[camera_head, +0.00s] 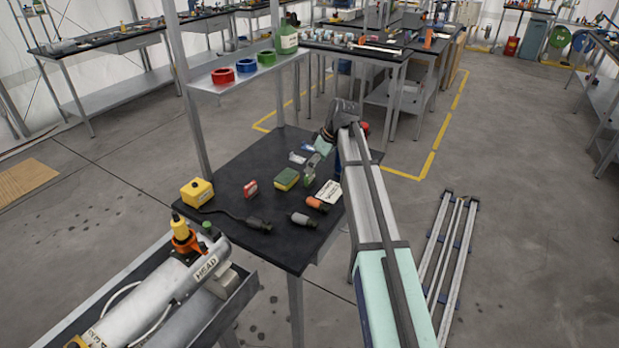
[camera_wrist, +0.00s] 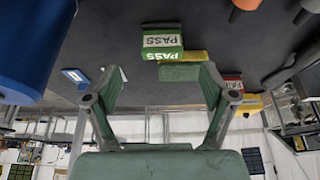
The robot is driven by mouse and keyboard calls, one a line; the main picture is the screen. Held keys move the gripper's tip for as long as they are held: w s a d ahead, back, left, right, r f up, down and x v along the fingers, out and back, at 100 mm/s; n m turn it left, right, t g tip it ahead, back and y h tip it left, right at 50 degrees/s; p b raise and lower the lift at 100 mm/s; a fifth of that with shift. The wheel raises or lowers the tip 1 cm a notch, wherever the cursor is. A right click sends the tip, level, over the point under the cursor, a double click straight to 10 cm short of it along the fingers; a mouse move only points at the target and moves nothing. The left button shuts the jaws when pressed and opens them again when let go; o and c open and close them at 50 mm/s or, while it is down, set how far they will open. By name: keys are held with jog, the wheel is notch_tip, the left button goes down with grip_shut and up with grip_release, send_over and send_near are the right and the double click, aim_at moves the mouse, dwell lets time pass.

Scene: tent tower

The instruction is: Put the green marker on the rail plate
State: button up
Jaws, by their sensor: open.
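A small green block with a white PASS label, which I take as the green marker, stands on the dark table in the wrist view (camera_wrist: 162,40). In the head view a small green item with a pale face (camera_head: 309,175) appears to be the same block, close to my gripper (camera_head: 318,155). In the wrist view my gripper (camera_wrist: 158,85) is open with nothing held. The block is beyond the fingertips, apart from them. A green and yellow sponge-like block (camera_wrist: 182,70) shows between the fingertips. I cannot tell which surface is the rail plate.
The black table (camera_head: 235,165) also bears a yellow box (camera_head: 197,192), a red block (camera_head: 250,188), the green and yellow block (camera_head: 287,179), an orange cylinder (camera_head: 316,203) and a dark cylinder (camera_head: 303,219). A shelf post (camera_head: 193,110) stands at its left. Metal rails (camera_head: 450,245) lie on the floor.

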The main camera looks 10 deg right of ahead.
aim_at(310, 179)
jog(key=shift+p+x, duration=1.05)
jog(key=shift+x, duration=2.35)
jog(key=shift+s, duration=0.1)
jog(key=c, duration=1.3)
jog(key=shift+r, duration=0.15)
